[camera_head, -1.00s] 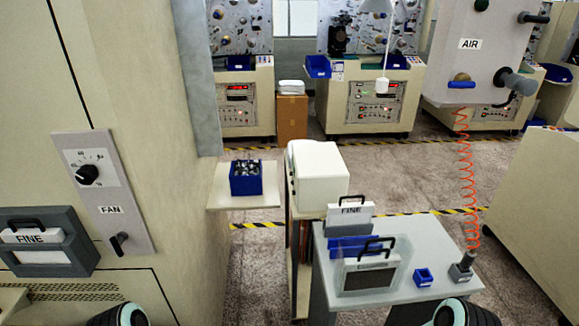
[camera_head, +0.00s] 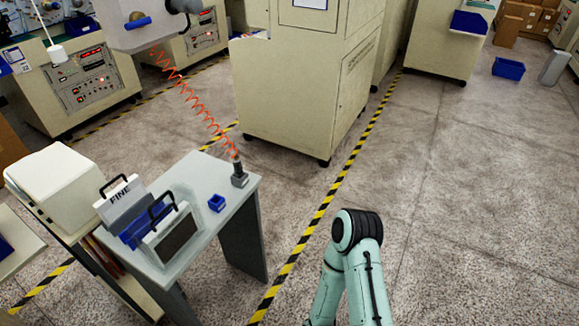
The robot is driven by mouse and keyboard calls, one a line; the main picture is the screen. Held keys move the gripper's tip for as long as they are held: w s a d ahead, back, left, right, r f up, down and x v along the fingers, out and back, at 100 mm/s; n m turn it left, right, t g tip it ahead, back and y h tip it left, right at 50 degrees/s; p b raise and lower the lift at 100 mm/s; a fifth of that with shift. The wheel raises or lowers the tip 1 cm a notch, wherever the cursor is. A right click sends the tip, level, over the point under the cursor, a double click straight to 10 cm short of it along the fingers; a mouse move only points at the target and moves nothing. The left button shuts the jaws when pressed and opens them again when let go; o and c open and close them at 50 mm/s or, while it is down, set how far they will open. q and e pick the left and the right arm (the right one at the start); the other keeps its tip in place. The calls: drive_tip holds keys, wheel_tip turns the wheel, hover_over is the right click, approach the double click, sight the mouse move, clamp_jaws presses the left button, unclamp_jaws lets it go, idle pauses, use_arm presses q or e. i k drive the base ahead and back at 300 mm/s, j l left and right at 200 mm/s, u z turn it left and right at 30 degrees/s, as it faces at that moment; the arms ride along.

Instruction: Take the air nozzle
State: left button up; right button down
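The air nozzle (camera_head: 238,174) is a small dark grey piece at the right back corner of the grey table. It appears to sit in or on a grey block there. A red coiled hose (camera_head: 195,105) runs from it up to the grey air panel (camera_head: 135,35) at upper left. One of my arms, pale green with a black joint, is at lower right, apart from the table. No gripper fingers show on it. My other arm and its gripper are out of view.
The grey table (camera_head: 188,178) also carries a small blue bin (camera_head: 216,203), a FINE box (camera_head: 122,204) and another handled box (camera_head: 172,236). A beige cabinet (camera_head: 295,85) stands behind it. Yellow-black floor tape (camera_head: 325,205) runs past its right side.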

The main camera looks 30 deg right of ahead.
sight(237, 163)
drive_tip(key=z, duration=0.45)
drive_tip(key=u, duration=0.5)
drive_tip(key=l+u, duration=0.2)
drive_tip(key=u, duration=0.25)
drive_tip(key=i+l+u, duration=0.1)
drive_tip(key=l+u, duration=0.15)
drive_tip(key=u, duration=0.25)
drive_tip(key=l+u, duration=0.2)
drive_tip(key=u, duration=0.25)
drive_tip(key=k+l+u, duration=0.2)
drive_tip(key=l, duration=0.15)
drive_tip(key=l+u, duration=0.25)
drive_tip(key=k+l+u, duration=0.2)
drive_tip(key=l, duration=0.2)
drive_tip(key=i, duration=0.1)
